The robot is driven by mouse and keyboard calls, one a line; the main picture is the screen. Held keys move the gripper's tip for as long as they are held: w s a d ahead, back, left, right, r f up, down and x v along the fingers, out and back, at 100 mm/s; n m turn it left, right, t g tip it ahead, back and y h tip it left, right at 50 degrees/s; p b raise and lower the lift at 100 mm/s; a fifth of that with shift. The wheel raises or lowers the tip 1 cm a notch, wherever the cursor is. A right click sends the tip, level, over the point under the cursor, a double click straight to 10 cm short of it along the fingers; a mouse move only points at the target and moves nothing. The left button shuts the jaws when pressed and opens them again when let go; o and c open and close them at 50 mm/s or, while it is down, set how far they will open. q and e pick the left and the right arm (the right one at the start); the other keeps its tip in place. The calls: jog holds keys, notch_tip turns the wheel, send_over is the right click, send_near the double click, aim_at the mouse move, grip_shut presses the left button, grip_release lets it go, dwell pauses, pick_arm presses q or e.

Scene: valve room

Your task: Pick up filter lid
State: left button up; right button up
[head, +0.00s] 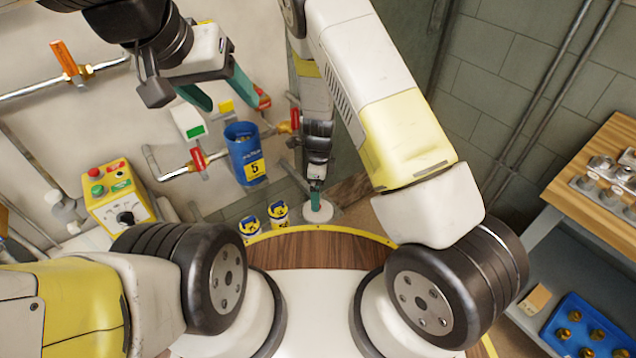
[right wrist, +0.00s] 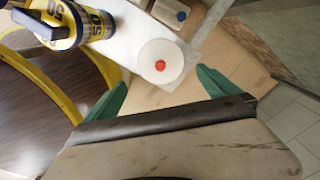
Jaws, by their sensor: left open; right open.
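A white round lid (head: 318,211), which I take for the filter lid, lies low beyond the curved yellow edge in the head view. In the right wrist view a white disc with a red centre (right wrist: 160,64), seemingly the same lid, shows ahead of and between the two green fingers. My right gripper (head: 315,196) points down over the lid; the right wrist view shows its jaws (right wrist: 162,90) open and empty. Whether a finger touches the lid, I cannot tell. My left gripper (head: 221,92) is open and empty, high at the upper left by the wall.
Blue-and-yellow cans (head: 250,228) stand left of the lid; one shows close by in the right wrist view (right wrist: 80,22). A blue container marked 5 (head: 246,155) and red-handled pipes (head: 198,160) are at the wall. A yellow control box (head: 118,192) is left, a wooden-topped bench (head: 590,185) right.

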notch_tip(320, 180, down, 8)
jog(key=shift+f, duration=0.25)
jog(key=shift+w, duration=0.1)
jog(key=c, duration=1.3)
jog(key=shift+r, duration=0.1)
